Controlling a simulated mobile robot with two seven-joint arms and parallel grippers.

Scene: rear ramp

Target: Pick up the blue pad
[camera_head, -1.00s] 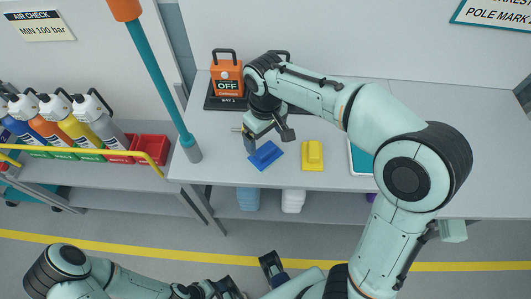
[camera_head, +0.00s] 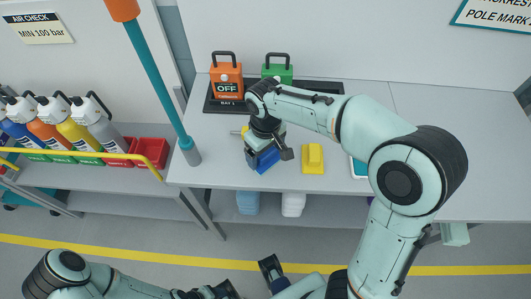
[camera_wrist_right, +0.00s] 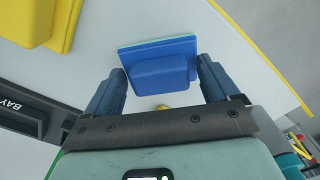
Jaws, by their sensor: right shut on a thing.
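The blue pad (camera_head: 268,162) is at the front left of the grey workbench, a flat base with a raised block. It also shows in the right wrist view (camera_wrist_right: 162,72), between the two dark fingers. My right gripper (camera_head: 262,158) reaches down over the pad from behind and is shut on its raised block. The gripper hides part of the pad in the head view. I cannot tell whether the pad touches the bench.
A yellow pad (camera_head: 313,158) lies just right of the blue pad. Orange (camera_head: 226,82) and green (camera_head: 277,70) handled blocks stand behind on a dark tray (camera_head: 219,106). A teal post (camera_head: 152,75) rises at the left. A teal-edged item (camera_head: 358,168) is partly behind my right arm.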

